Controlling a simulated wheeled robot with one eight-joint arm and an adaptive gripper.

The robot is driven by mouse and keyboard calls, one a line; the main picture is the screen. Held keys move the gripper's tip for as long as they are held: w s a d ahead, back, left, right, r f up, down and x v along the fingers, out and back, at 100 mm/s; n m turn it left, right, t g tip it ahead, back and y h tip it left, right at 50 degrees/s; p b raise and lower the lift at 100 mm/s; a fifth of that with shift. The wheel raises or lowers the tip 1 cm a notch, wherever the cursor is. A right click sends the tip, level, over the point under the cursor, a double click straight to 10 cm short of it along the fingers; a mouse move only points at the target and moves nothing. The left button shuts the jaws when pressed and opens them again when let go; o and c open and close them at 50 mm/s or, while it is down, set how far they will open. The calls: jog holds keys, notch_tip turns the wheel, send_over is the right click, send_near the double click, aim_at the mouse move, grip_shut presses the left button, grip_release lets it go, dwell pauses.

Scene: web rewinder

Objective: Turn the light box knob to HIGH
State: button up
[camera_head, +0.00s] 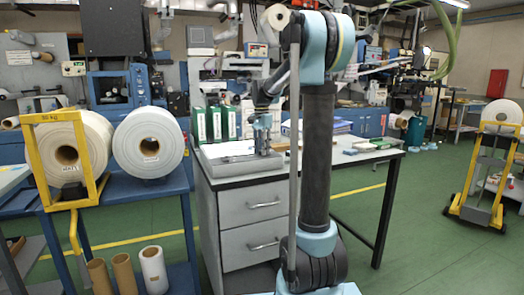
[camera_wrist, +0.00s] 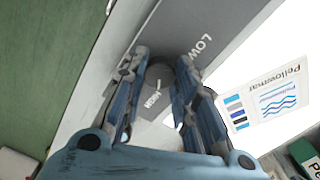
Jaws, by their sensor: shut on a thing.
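The light box (camera_head: 225,168) is a shallow grey box on top of the desk in the head view. In the wrist view its grey panel (camera_wrist: 215,30) carries the white words LOW, at the upper right, and HIGH, nearer my gripper. The dark grey knob (camera_wrist: 160,74) stands between my blue fingers, partly hidden by them. My gripper (camera_wrist: 162,66) is shut on the knob, with a finger on each side. In the head view my gripper (camera_head: 263,143) is at the box, small and partly blurred into it.
A bright white surface with a printed Pellosmar card (camera_wrist: 265,98) lies to the right in the wrist view. Green and white boxes (camera_head: 213,123) stand behind the light box. The desk (camera_head: 245,178) has drawers below. A rack with large white rolls (camera_head: 150,142) stands left.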

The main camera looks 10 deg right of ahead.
jog(key=shift+w+m, duration=0.15)
jog(key=shift+m, duration=0.15)
jog(key=shift+a, duration=0.1)
jog(key=o, duration=1.1)
notch_tip(320, 180, up, 12)
jog(key=shift+w+f, duration=0.1)
jog(key=shift+w, duration=0.05)
